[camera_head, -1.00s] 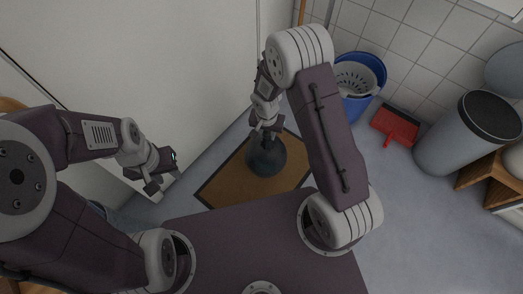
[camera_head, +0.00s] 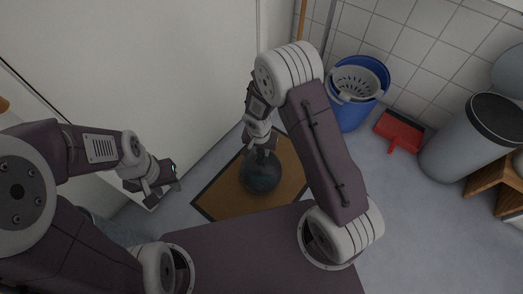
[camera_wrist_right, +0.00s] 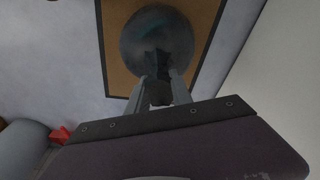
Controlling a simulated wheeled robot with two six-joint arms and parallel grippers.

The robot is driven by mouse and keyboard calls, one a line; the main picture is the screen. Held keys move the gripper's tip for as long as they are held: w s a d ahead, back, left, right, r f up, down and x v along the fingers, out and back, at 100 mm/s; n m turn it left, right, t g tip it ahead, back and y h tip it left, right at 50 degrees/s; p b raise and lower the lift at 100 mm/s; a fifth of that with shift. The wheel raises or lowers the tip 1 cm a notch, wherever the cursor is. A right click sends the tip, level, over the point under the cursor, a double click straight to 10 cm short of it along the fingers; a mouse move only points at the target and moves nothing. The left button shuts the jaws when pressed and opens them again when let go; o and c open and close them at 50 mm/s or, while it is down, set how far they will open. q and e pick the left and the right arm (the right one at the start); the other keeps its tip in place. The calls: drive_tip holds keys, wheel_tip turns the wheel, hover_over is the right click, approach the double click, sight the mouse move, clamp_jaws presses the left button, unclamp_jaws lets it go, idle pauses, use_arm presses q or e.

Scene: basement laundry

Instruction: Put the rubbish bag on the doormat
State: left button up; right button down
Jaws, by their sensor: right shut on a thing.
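The rubbish bag (camera_head: 261,174) is dark, round and slightly shiny. It shows over the brown doormat with a dark border (camera_head: 225,194) in the head view. My right gripper (camera_head: 262,150) is above the bag, shut on its top. In the right wrist view the bag (camera_wrist_right: 156,38) hangs between the fingertips (camera_wrist_right: 160,88), with the doormat (camera_wrist_right: 117,70) behind it. I cannot tell whether the bag touches the mat. My left gripper (camera_head: 164,187) is off to the left, apart from the bag; its fingers look spread and empty.
A blue mop bucket (camera_head: 352,110) stands behind on the right. A white door (camera_head: 150,70) is behind the mat. Grey floor right of the mat is clear.

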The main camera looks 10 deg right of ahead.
drive_tip(key=c, duration=1.6)
unclamp_jaws()
drive_tip(key=shift+f, duration=0.15)
drive_tip(key=o, duration=0.5)
drive_tip(key=shift+r, duration=0.35)
wheel_tip(320, 180, up, 12)
drive_tip(key=s+p, duration=0.2)
drive_tip(key=p, duration=0.6)
drive_tip(key=s+d+r+n, duration=0.2)
drive_tip(key=s+r, duration=0.1)
drive_tip(key=s, duration=0.1)
drive_tip(key=s+d+r+n, duration=0.1)
drive_tip(key=s+r, duration=0.2)
drive_tip(key=s+d+r+n+y, duration=0.1)
drive_tip(key=s+d+r+n, duration=0.1)
drive_tip(key=s+r, duration=0.2)
drive_tip(key=shift+s+d+n, duration=0.3)
drive_tip(key=shift+s+d, duration=0.05)
